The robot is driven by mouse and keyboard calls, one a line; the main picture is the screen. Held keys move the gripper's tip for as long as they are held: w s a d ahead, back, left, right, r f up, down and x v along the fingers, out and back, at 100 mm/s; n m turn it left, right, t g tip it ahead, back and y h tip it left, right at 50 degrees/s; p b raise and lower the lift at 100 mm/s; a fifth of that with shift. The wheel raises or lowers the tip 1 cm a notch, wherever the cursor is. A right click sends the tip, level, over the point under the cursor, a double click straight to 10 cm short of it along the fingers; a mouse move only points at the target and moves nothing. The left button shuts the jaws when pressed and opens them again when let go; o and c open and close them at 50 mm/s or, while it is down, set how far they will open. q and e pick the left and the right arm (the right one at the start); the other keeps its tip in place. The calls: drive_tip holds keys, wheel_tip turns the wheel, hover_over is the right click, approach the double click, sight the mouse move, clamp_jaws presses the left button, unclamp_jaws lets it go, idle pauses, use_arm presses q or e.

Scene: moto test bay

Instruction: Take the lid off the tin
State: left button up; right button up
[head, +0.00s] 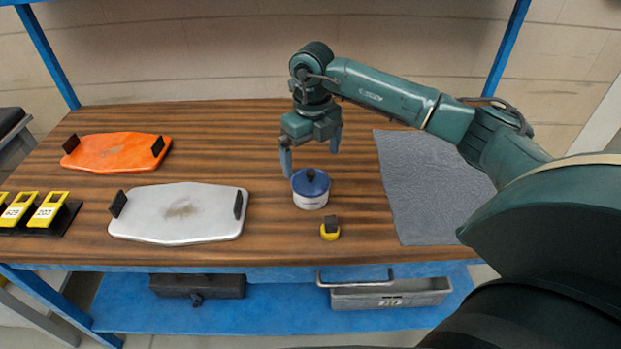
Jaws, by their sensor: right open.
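The tin (311,201) is a short round white container standing upright on the wooden bench. Its blue lid (311,183), with a dark knob (311,174) in the middle, sits on top of it. My right gripper (312,160) is open and points down, with its fingers apart, above and slightly behind the lid. One finger is left of the knob and the other is right of it. I cannot tell whether the left finger touches the lid. Nothing shows between the fingers. My left gripper is not in view.
A small yellow and black object (330,229) stands just in front of the tin. A white tray (220,225) and an orange tray (105,153) lie to the left. A grey mat (430,190) lies to the right. Yellow numbered items (48,209) stand at the left edge.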

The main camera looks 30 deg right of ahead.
sight(310, 171)
drive_tip(key=f, duration=0.5)
drive_tip(key=shift+a+f+p, duration=0.1)
drive_tip(key=shift+a+p, duration=0.1)
drive_tip(key=shift+p, duration=0.15)
drive_tip(key=c, duration=0.9)
